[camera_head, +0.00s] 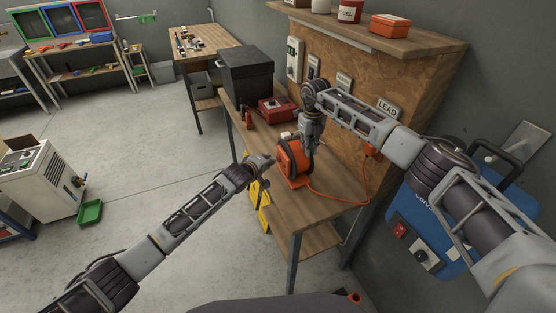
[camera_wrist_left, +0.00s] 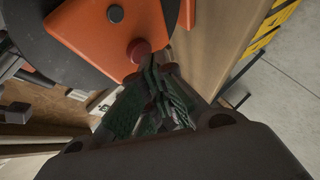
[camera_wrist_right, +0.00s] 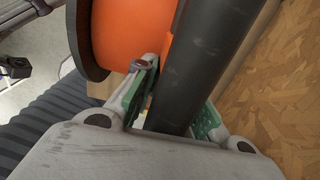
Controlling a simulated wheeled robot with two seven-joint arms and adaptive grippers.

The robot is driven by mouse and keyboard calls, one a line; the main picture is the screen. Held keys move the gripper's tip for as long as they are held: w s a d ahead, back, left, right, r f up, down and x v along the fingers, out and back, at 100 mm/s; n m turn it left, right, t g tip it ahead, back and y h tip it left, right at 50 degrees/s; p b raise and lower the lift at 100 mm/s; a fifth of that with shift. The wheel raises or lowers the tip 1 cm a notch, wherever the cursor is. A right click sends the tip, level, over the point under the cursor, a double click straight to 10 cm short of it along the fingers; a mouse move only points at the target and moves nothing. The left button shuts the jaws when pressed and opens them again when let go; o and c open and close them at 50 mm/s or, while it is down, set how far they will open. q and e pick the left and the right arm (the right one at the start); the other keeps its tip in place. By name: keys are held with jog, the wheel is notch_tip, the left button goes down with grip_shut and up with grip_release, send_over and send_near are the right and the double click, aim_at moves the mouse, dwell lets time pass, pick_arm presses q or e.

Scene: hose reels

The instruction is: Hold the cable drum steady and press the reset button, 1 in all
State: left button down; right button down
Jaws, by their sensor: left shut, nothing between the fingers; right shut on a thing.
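The orange and black cable drum (camera_head: 284,165) stands on the wooden bench (camera_head: 310,237), with an orange cable running off to the right. In the left wrist view its orange plate (camera_wrist_left: 96,42) carries a round red button (camera_wrist_left: 138,50). My left gripper (camera_head: 270,161) is shut and empty beside the drum. In the left wrist view its fingertips (camera_wrist_left: 158,76) are close to the red button; I cannot tell whether they touch it. My right gripper (camera_head: 306,145) comes down from above, shut on the drum's black handle (camera_wrist_right: 197,52). The drum's orange side (camera_wrist_right: 129,28) shows beside the fingers.
A black box (camera_head: 246,76) and a red case (camera_head: 276,108) stand behind the drum on the bench. A chipboard panel (camera_head: 350,70) rises along the right. A blue machine (camera_head: 435,250) stands at right. Open floor (camera_head: 150,150) lies to the left.

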pick_arm(q)
jog(key=shift+s+a, duration=0.1)
jog(key=shift+a, duration=0.25)
jog(key=shift+a, duration=0.15)
jog(key=a, duration=0.1)
jog(key=s+a, duration=0.1)
jog(key=a, duration=0.2)
jog(key=shift+s+a, duration=0.25)
jog(key=shift+s, duration=0.1)
dwell(0.4)
dwell(0.5)
pick_arm(e)
jog(key=c, duration=1.4)
grip_release()
jog(key=shift+o, duration=0.2)
jog(key=shift+r, duration=0.15)
jog(key=shift+r, duration=5.9)
jog(key=shift+f, duration=0.1)
